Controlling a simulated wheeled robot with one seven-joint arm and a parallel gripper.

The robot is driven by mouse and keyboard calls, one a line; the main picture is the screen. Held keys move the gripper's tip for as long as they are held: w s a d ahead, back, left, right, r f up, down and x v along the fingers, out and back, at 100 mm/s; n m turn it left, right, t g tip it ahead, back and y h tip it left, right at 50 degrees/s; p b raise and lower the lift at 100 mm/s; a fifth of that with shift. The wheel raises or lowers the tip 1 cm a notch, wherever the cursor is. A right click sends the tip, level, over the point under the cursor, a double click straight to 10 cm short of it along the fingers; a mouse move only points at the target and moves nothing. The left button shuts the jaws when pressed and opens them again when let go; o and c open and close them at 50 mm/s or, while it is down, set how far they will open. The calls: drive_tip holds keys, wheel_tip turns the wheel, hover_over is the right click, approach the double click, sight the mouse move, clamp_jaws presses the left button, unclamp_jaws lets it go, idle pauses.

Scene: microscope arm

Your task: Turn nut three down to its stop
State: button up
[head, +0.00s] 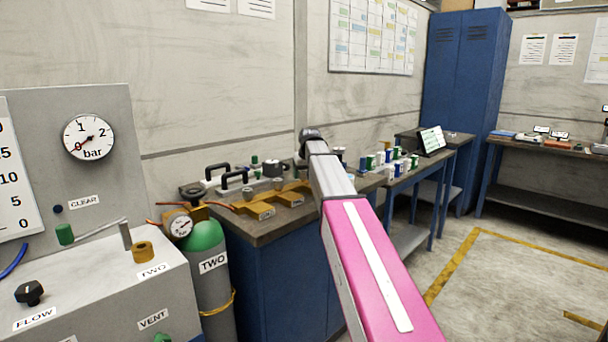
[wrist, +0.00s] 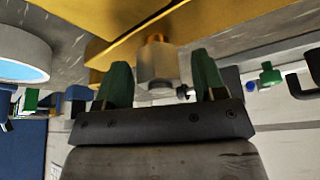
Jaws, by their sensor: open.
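In the wrist view my gripper (wrist: 161,62) is open, its two green-tipped fingers apart. A pale metal nut (wrist: 157,64) with a brass-coloured part stands between the fingers against a yellow-brass block (wrist: 115,45). There is a gap on each side of the nut. No number shows on it, so I cannot tell whether it is nut three. In the head view brass blocks (head: 250,211) with small grey fittings lie on the bench; my arm hides part of that row and the gripper itself.
The bench (head: 228,222) also carries black-handled items (head: 234,178). A gauge panel (head: 75,130) is at left. Floor (head: 500,275) at right is clear.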

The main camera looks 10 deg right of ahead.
drive_tip(key=c, duration=0.9)
drive_tip(key=shift+m, duration=0.5)
drive_tip(key=m+h, duration=0.1)
drive_tip(key=m, duration=0.1)
drive_tip(key=m+h, duration=0.1)
drive_tip(key=m, duration=0.2)
drive_tip(key=shift+m+h, duration=0.3)
drive_tip(key=m+g+h, duration=0.1)
drive_tip(key=m, duration=0.2)
drive_tip(key=m+g, duration=0.1)
drive_tip(key=m, duration=0.2)
drive_tip(key=shift+h, duration=0.4)
drive_tip(key=shift+m, duration=0.3)
drive_tip(key=o, duration=0.9)
